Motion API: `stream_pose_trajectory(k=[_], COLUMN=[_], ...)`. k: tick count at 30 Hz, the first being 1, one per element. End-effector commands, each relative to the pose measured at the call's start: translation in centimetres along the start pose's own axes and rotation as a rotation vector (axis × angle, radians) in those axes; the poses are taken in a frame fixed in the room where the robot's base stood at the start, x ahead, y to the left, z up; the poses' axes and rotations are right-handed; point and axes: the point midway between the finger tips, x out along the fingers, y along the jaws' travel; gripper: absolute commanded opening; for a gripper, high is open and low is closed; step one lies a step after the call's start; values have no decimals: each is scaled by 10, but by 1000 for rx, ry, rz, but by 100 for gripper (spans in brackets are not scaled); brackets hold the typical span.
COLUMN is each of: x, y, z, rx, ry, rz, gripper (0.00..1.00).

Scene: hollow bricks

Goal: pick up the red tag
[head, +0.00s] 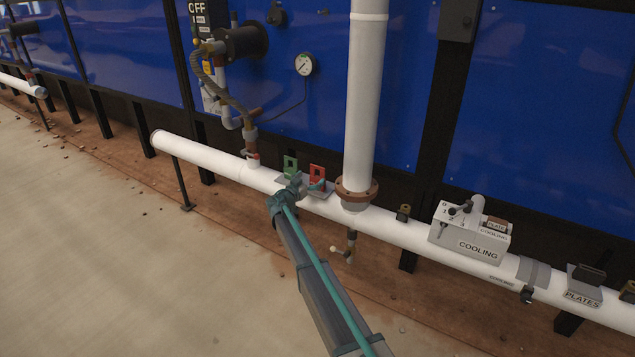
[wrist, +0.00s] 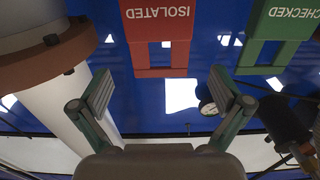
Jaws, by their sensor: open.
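The red tag (head: 317,174) stands upright on a small grey holder on the white horizontal pipe, to the right of a green tag (head: 290,166). In the wrist view, which appears upside down, the red tag (wrist: 157,22) reads ISOLATED and has a rectangular opening in its frame. My gripper (head: 298,185) is close in front of the tags in the head view. In the wrist view my gripper (wrist: 161,92) is open and empty, its fingers spread to either side of the red tag's frame. The tag appears beyond the fingertips, with no contact visible.
The green tag (wrist: 275,25) reads CHECKED and is close beside the red one. A vertical white pipe (head: 363,100) with a brown flange (head: 356,192) stands just right of the tags. A valve assembly (head: 250,140) rises to the left. A COOLING box (head: 470,240) sits farther right.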

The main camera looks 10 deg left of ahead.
Motion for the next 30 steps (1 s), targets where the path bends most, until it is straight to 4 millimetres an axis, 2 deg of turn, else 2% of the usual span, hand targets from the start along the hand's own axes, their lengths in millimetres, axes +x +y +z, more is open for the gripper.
stream_pose_trajectory(k=[12,20,30], x=[48,50,50], y=[-1,0,0], z=[-2,-2,-2], rx=[-1,-1,-1], ry=[0,0,0], rz=[1,0,0], gripper=[100,100,45])
